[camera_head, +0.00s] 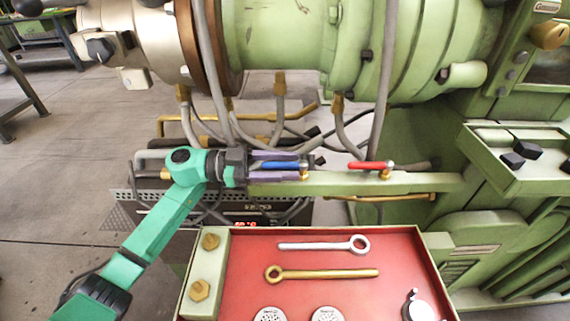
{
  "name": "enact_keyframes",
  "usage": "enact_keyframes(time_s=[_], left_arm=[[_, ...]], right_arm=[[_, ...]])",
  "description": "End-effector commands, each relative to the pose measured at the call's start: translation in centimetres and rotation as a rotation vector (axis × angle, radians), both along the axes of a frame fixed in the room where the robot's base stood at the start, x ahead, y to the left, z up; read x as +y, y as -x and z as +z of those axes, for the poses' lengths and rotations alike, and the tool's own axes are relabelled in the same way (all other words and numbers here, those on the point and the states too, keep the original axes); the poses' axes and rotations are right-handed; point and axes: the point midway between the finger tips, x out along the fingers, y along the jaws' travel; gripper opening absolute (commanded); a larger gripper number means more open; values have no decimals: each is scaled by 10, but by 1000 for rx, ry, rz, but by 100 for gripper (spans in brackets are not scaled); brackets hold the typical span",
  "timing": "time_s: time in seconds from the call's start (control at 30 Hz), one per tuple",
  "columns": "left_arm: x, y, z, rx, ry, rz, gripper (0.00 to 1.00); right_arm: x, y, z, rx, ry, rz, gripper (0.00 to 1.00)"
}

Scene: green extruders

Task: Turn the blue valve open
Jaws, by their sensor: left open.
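The blue valve (282,165) has a long handle lying level along a green rail, left of the red valve. My left gripper (293,166) comes in from the left on a green arm. Its two purple fingers are open, one on the far side and one on the near side of the blue handle. The handle lies between them; I cannot tell whether either finger touches it. The handle's left end is close to the gripper's dark body. My right gripper is out of view.
The red valve (371,165) sits on the same green rail (425,182). Hoses and brass fittings hang from the green extruder (280,35) above. A red tray (330,245) with two wrenches and round parts stands below. Open floor lies at the left.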

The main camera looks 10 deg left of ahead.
Motion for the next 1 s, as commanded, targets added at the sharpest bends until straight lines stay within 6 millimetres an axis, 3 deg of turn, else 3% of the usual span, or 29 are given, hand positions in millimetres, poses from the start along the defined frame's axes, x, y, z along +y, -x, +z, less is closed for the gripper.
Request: enact_keyframes(time_s=[0.2, 0.33, 1.0], left_arm=[[-1, 0, 0, 1, 0, 0, 51], [0, 0, 0, 1, 0, 0, 1], [0, 0, -1, 1, -1, 0, 0]], right_arm=[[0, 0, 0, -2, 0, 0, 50], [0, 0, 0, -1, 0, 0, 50], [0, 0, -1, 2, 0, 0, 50]])
